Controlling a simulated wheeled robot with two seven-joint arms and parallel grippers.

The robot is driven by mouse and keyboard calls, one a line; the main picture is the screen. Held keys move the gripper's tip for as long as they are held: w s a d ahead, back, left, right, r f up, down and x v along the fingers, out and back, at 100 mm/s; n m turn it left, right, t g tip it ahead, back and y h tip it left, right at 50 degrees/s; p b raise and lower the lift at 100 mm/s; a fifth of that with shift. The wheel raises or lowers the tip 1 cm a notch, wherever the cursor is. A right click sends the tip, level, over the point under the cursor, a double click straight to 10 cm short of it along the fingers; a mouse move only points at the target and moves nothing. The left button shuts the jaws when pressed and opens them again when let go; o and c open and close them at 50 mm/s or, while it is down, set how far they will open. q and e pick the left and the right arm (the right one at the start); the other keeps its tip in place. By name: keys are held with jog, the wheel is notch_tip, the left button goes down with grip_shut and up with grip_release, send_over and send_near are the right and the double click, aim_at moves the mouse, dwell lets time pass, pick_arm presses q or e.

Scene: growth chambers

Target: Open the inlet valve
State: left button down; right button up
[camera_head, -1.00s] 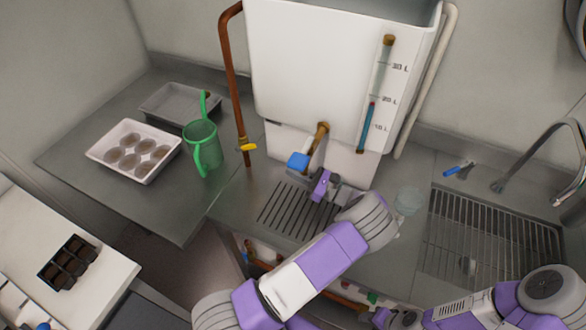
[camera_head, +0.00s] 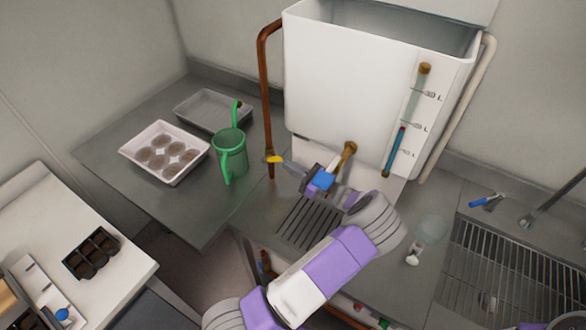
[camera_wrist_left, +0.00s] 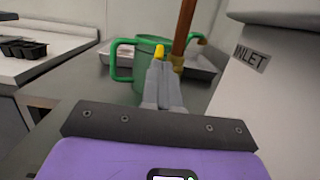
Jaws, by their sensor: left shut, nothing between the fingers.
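The inlet valve has a yellow handle (camera_head: 273,159) on the copper pipe (camera_head: 264,95) left of the white tank (camera_head: 375,80). In the left wrist view the yellow handle (camera_wrist_left: 159,51) shows just beyond my fingertips, beside the copper pipe (camera_wrist_left: 183,30). An INLET label (camera_wrist_left: 251,56) is on the tank's side there. My left gripper (camera_head: 285,162) is shut and empty, its tips at or very close to the handle's right end. I cannot tell whether they touch. My right gripper is out of view.
A green watering can (camera_head: 230,153) stands left of the pipe, near a white tray (camera_head: 140,145) and a grey tray (camera_head: 193,108). A sink grid (camera_head: 500,270) is at right.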

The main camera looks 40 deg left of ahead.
pick_arm(q)
jog(key=r+h+p, duration=0.1)
jog(key=p, duration=0.1)
jog(key=a+r+h+p, duration=0.1)
jog(key=p, duration=0.2)
jog(key=shift+r, duration=0.4)
jog(key=shift+s+a+r+h+p, duration=0.1)
jog(key=shift+a+r+h+p, duration=0.3)
jog(key=shift+p, duration=0.3)
jog(key=shift+d, duration=0.1)
